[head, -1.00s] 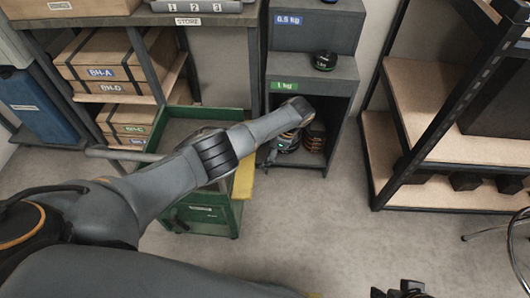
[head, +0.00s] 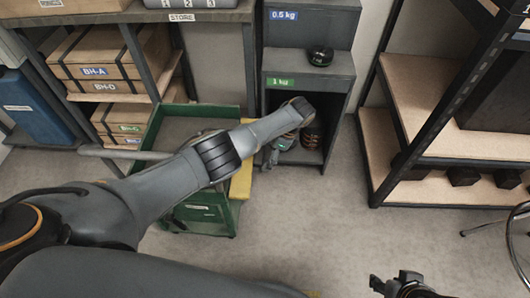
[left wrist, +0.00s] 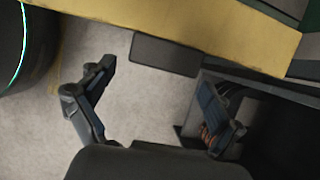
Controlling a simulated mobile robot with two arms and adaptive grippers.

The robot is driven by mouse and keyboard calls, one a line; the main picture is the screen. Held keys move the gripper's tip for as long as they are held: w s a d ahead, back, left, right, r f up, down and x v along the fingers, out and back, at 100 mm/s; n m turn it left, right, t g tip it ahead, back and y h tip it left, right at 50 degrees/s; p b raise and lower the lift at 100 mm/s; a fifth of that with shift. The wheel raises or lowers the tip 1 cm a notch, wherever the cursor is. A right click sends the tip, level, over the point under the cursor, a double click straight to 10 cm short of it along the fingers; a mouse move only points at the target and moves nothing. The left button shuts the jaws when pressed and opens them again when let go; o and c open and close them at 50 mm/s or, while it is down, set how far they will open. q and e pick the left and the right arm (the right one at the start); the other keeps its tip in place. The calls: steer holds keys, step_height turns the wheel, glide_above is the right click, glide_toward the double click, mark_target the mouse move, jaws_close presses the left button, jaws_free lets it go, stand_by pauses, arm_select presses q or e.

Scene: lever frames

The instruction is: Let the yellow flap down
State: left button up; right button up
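The yellow flap (head: 241,181) runs along the right side of the green cart (head: 205,222), at about the height of its top. My left forearm crosses over the cart and hides part of the flap. In the left wrist view, the flap (left wrist: 190,24) is a broad yellow band across the top. My left gripper (head: 268,156) is just right of the flap in the head view. In the left wrist view my left gripper (left wrist: 155,80) has its fingers wide apart, with nothing between them and apart from the flap. My right gripper (head: 392,284) is at the bottom right; its opening is unclear.
A grey stepped cabinet (head: 312,67) with weights in its open bay stands just right of the left gripper. A black-framed shelf (head: 440,140) stands at the right, and a shelf with boxes (head: 100,70) at the back left. The floor (head: 300,235) in front is clear.

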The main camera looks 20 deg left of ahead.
arm_select(q)
steer(key=shift+a+r, duration=0.1)
steer(key=shift+a, duration=0.2)
steer(key=v, duration=1.2)
steer(key=shift+d, duration=0.1)
